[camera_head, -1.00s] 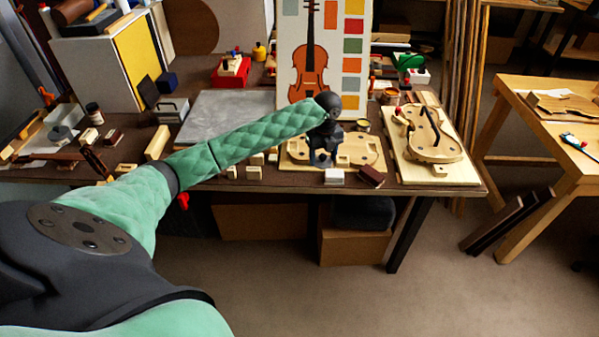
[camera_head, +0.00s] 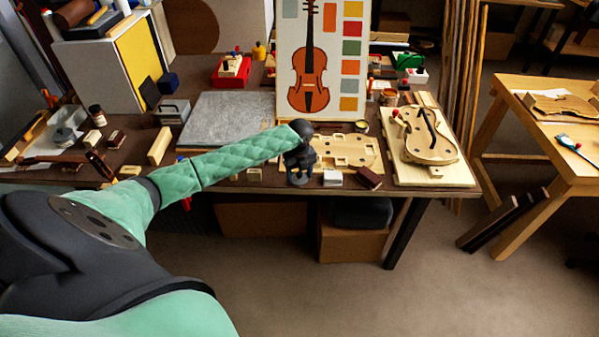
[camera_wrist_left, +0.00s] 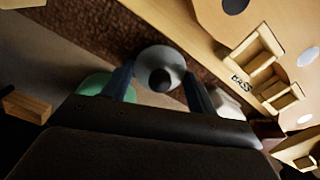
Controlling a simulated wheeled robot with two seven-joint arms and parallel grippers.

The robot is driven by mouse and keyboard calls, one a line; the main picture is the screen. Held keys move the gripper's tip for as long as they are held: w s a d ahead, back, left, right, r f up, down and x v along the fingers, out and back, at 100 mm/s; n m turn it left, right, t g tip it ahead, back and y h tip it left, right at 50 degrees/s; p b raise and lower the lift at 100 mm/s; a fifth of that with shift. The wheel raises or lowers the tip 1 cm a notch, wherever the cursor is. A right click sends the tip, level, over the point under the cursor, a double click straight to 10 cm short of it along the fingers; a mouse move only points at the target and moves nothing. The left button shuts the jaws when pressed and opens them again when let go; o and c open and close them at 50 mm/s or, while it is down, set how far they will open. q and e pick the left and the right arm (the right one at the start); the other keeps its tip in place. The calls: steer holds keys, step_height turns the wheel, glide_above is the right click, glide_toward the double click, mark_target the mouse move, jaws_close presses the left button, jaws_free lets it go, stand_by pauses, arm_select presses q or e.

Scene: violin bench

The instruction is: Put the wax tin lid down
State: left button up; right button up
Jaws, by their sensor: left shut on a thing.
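My left gripper (camera_head: 299,178) is above the front edge of the bench, left of the pale wooden board with cut-outs (camera_head: 350,150). In the left wrist view it (camera_wrist_left: 158,82) is shut on a round grey lid (camera_wrist_left: 160,58) with a dark knob, which sits between the two fingers. The lid appears to be over the brown bench top near its front edge; I cannot tell whether it touches the bench. In the head view the gripper hides the lid. A small open round tin with pale contents (camera_head: 361,127) stands behind the board. My right gripper is not in view.
A white block (camera_head: 333,178) and a dark red block (camera_head: 369,177) are right of the gripper. Small wooden blocks (camera_head: 254,174) are left of it. A grey slab (camera_head: 225,120) lies behind, and a violin body on a board (camera_head: 430,140) is at right.

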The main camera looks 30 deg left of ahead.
arm_select(q)
steer(key=shift+f, duration=0.1)
steer(key=shift+f, duration=0.15)
steer(key=o, duration=0.9)
steer(key=shift+o, duration=0.2)
